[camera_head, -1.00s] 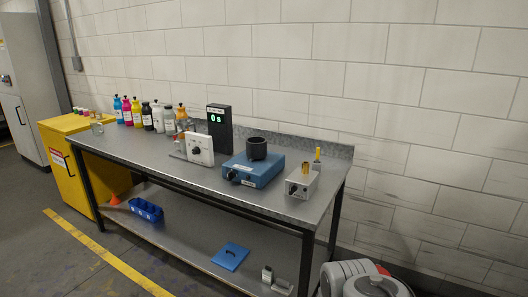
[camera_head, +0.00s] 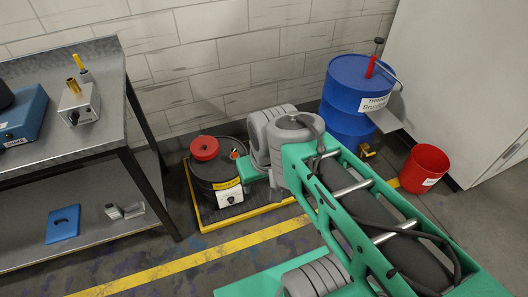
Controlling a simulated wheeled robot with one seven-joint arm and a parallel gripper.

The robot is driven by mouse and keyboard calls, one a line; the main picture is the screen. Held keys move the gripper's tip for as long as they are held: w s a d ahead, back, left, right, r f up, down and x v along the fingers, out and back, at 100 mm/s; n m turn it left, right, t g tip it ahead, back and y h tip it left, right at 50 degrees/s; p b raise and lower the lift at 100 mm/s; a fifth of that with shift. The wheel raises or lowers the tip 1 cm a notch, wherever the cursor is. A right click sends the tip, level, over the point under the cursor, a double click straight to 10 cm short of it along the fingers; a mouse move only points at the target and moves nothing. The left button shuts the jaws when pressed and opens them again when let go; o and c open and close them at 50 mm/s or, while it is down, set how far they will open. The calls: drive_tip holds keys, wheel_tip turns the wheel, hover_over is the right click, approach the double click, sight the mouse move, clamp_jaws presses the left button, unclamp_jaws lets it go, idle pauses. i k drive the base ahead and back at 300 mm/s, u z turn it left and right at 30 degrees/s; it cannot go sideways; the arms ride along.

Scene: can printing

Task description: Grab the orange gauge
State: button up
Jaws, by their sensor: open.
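No thing in view shows plainly as an orange gauge. The closest match is a small upright yellow-orange piece (camera_head: 82,65) on the metal bench at left, behind a grey box instrument (camera_head: 80,106). A brass-coloured cylinder (camera_head: 73,86) stands on top of that instrument. Both pieces are too small to read any dial or marking. My gripper does not show clearly in this view.
The metal bench (camera_head: 65,144) has a blue instrument (camera_head: 20,118) on top and a blue flat piece (camera_head: 63,224) on its lower shelf. A black drum-like device (camera_head: 214,170) with a red ring, a blue drum (camera_head: 350,92) and a red bucket (camera_head: 424,167) stand right of it.

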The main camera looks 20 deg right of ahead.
sight(234, 153)
drive_tip(key=z, duration=1.15)
drive_tip(key=i, duration=1.5)
drive_tip(key=u, duration=3.85)
